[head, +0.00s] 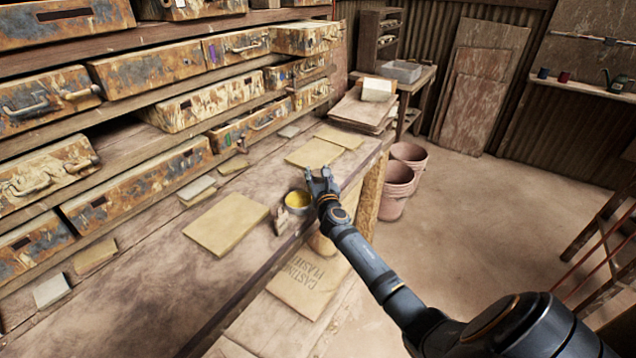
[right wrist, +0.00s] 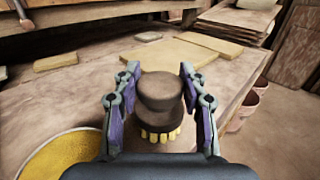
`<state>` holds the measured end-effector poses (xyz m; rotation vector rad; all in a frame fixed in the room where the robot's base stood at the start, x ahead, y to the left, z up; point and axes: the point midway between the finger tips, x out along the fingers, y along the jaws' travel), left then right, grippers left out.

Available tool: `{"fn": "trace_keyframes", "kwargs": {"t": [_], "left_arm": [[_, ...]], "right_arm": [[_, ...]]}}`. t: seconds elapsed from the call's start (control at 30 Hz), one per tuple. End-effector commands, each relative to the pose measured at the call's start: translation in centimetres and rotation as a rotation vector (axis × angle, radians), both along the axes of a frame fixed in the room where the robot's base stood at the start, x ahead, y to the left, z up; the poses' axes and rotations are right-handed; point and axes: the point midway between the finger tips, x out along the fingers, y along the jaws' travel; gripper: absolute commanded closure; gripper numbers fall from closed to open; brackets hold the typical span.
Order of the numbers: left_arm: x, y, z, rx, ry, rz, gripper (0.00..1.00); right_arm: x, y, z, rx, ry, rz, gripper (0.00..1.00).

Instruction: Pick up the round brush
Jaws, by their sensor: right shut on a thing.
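The round brush (right wrist: 160,88) shows in the right wrist view, with a stepped brown round body and short yellow bristles (right wrist: 160,136) at its lower side. My right gripper (head: 320,178) is over the front edge area of the bench in the head view, just right of a yellow-filled tin. In the right wrist view its two fingers are on either side of the brush body, shut on it. The brush is mostly hidden behind the fingers in the head view. I cannot tell whether it touches the bench. My left gripper is not in view.
The yellow-filled tin (head: 298,200) is close beside the right gripper, with a small pale wooden thing (head: 281,219) next to it. Flat yellowish tiles (head: 227,222) lie on the bench (head: 150,285). Rusty drawers (head: 140,185) line the back. Stacked pots (head: 397,183) stand on the floor.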

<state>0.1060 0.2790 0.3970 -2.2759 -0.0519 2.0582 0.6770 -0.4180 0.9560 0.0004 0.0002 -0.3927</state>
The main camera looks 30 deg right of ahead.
Motion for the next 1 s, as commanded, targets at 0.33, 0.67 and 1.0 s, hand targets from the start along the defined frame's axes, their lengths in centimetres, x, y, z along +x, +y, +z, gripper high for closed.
{"fn": "trace_keyframes", "kwargs": {"t": [0.33,0.67,1.0], "left_arm": [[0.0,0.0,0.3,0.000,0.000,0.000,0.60],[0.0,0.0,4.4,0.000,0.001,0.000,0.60],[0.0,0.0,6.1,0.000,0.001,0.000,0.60]], "right_arm": [[0.0,0.0,0.6,-0.001,-0.002,0.000,0.95],[0.0,0.0,8.5,-0.001,-0.006,0.001,0.95],[0.0,0.0,21.0,-0.002,-0.006,0.001,0.95]]}}
